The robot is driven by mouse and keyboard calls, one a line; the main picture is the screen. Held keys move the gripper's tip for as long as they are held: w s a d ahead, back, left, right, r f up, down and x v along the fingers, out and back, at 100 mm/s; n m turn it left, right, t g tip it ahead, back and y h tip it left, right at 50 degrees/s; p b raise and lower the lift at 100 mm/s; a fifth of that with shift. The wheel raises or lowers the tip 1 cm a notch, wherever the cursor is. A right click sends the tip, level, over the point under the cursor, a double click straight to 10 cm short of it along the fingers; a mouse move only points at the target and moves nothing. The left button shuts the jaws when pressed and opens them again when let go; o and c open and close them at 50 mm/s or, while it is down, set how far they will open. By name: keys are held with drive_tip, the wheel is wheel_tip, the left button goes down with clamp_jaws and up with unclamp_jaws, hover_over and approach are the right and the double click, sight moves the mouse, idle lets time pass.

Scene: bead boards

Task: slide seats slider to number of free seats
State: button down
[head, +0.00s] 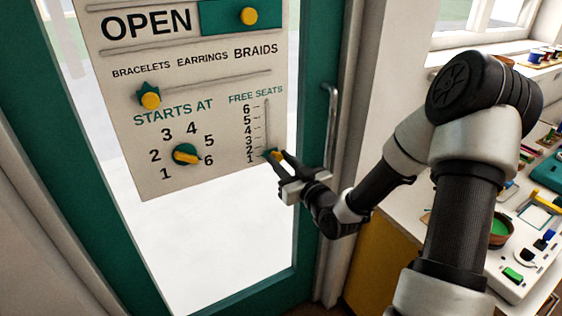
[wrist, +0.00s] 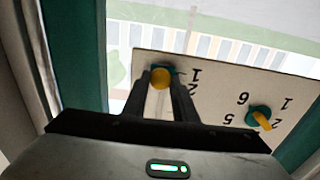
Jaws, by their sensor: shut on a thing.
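The free seats slider (head: 267,153) is a teal piece with a yellow knob, at the lower end of its vertical slot by the numbers 1 to 6 on the white door board (head: 200,100). It sits about level with 1. My gripper (head: 277,155) is shut on the slider's knob. In the wrist view the yellow knob (wrist: 160,74) is between the two dark fingers, near an upside-down 1. The fingers partly hide the slot and some numbers.
A round starts-at dial (head: 186,154) is left of the slider, pointing near 6. A bracelets slider (head: 149,97) and an open slider (head: 249,16) are higher up. A door handle (head: 330,125) is close to the right. A table (head: 395,215) with bead supplies stands at right.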

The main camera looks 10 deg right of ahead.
wheel_tip(320, 180, up, 3)
drive_tip(key=shift+f+p, duration=0.1)
drive_tip(key=shift+p, duration=0.25)
drive_tip(key=c, duration=1.4)
unclamp_jaws()
drive_tip(key=shift+c, duration=0.2)
drive_tip(key=p+v, duration=1)
drive_tip(key=v, duration=0.7)
drive_tip(key=shift+s, duration=0.25)
